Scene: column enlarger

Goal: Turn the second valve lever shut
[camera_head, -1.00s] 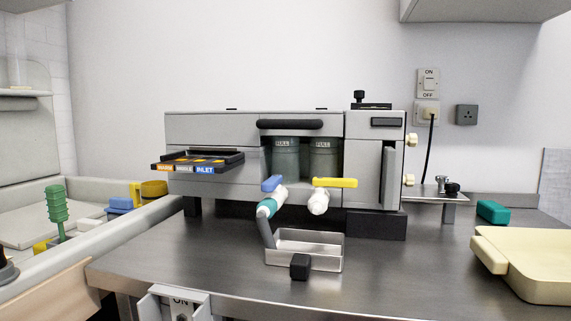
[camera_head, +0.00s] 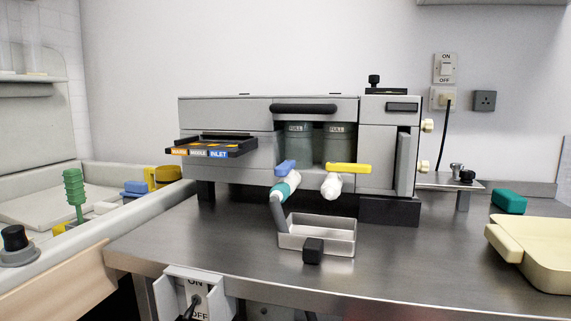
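Two valves stick out from the front of a grey cabinet machine (camera_head: 225,123), under two dark jars marked FULL. The left valve has a blue lever (camera_head: 285,168) over a white and teal spout with a grey hose running down. The right valve, second from the left, has a yellow lever (camera_head: 349,168) lying crosswise over a white spout (camera_head: 331,187) and pointing right. A shallow metal tray (camera_head: 290,242) with a black block handle stands below them. My gripper is not in view.
A cream tray (camera_head: 545,260) and a green block (camera_head: 509,201) lie at right. A basin with a green ribbed piece (camera_head: 75,192) is at left. An ON/OFF switch box (camera_head: 196,295) hangs at the front edge.

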